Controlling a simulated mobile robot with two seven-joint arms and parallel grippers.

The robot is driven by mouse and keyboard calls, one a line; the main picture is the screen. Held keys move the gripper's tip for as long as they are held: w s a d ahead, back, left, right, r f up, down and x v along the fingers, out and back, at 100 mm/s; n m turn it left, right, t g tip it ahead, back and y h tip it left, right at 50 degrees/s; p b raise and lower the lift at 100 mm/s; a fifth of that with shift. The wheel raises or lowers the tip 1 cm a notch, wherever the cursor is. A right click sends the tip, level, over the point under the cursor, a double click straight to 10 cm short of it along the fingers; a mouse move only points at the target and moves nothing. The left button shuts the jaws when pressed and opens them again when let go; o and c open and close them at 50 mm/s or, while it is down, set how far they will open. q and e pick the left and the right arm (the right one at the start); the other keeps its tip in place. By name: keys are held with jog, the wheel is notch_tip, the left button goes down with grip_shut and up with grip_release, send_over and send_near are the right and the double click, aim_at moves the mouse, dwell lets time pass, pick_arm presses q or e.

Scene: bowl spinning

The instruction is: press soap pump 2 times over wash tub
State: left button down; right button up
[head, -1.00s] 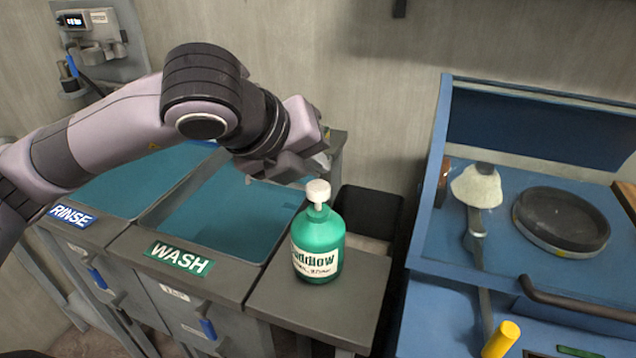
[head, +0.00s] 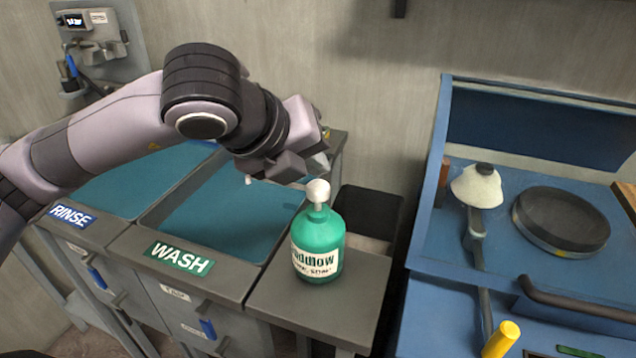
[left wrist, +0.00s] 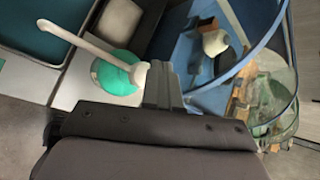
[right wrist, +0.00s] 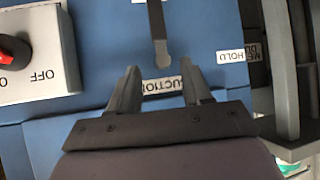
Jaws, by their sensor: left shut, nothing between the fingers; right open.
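The green soap bottle (head: 318,245) with a white pump head (head: 318,190) stands upright on the grey ledge right of the wash tub (head: 215,270). A white spout tip (head: 248,180) shows over the tub's teal basin. In the left wrist view the long white spout (left wrist: 85,42) runs from the pump to the upper left. My left gripper (head: 300,168) is shut and empty, just above and beside the pump head; I cannot tell whether they touch. In the left wrist view its fingers (left wrist: 163,85) are right beside the pump. My right gripper (right wrist: 160,85) is open and empty over a blue panel.
The rinse tub (head: 72,216) is left of the wash tub. A black bin (head: 370,212) stands behind the ledge. A blue workstation (head: 440,245) with a dark round plate (head: 560,220) is at right. A switch box marked OFF (right wrist: 40,60) shows in the right wrist view.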

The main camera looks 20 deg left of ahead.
pick_arm(q)
jog(key=shift+f, duration=0.1)
jog(key=shift+f+b, duration=0.35)
jog(key=shift+b, duration=0.55)
jog(key=shift+f+b, duration=1)
jog(key=shift+b, duration=0.2)
dwell(0.6)
dwell(0.4)
jog(key=shift+r+p, duration=0.55)
jog(key=shift+r, duration=0.8)
jog(key=shift+r, duration=0.1)
jog(key=shift+r+p, duration=1.15)
jog(key=shift+r, duration=1.35)
